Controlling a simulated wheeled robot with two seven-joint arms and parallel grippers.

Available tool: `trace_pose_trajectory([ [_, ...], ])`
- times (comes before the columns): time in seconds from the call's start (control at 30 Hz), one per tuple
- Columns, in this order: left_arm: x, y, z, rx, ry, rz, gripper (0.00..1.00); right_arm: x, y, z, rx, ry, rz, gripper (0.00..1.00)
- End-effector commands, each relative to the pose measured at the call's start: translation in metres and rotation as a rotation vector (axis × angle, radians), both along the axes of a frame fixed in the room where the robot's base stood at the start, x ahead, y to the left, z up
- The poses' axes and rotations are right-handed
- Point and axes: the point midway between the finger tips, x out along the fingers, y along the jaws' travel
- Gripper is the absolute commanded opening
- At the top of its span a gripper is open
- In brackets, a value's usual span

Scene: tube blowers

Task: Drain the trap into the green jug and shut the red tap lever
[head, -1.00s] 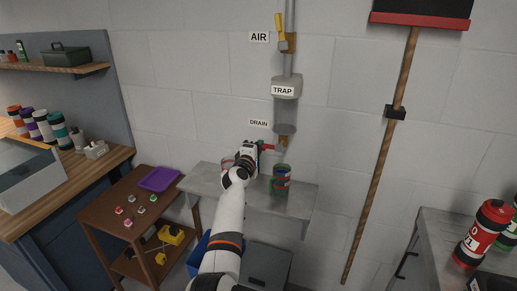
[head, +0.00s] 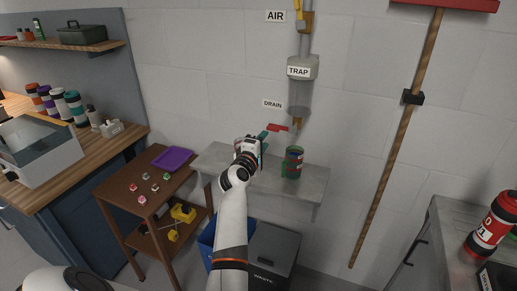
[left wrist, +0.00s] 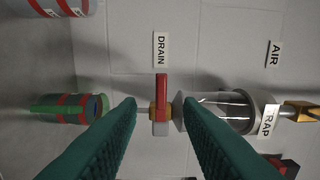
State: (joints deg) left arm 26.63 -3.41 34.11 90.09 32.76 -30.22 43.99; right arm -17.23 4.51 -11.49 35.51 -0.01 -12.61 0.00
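The trap (head: 302,68) hangs on the wall pipe; its clear bowl also shows in the left wrist view (left wrist: 222,108). Below it, the red tap lever (head: 278,128) sticks out sideways, crosswise to the pipe. The green jug (head: 293,160), with red bands, stands upright on the grey shelf under the drain outlet; it also shows in the left wrist view (left wrist: 68,108). Its contents cannot be made out. My left gripper (head: 262,137) is just left of and below the lever. In the left wrist view its green fingers (left wrist: 157,108) are apart, with the lever (left wrist: 161,95) beyond the gap. My right gripper is out of view.
A red-and-white striped container (left wrist: 60,8) stands left of the jug, mostly hidden behind my gripper in the head view. The grey shelf (head: 310,185) is free at its right. The yellow air lever (head: 299,10) is above the trap. A brown cart (head: 120,190) stands left.

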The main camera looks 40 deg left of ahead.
Motion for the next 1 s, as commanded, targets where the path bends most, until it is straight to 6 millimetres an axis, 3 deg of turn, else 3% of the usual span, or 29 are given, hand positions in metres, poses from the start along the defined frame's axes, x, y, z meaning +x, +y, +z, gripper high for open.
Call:
trace_pose_trajectory([
  [0.1, -0.018, -0.005, -0.002, 0.000, 0.001, 0.000, 0.33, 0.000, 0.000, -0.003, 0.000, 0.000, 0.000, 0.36],
  [0.3, -0.033, -0.008, -0.001, -0.001, 0.000, 0.000, 0.33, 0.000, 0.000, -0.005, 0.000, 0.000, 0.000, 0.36],
  [0.87, -0.034, -0.008, 0.000, 0.000, 0.000, 0.000, 0.33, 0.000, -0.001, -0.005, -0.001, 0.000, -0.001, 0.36],
  [1.0, -0.031, -0.014, -0.018, 0.022, 0.040, -0.012, 0.33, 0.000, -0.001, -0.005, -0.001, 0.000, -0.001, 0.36],
])
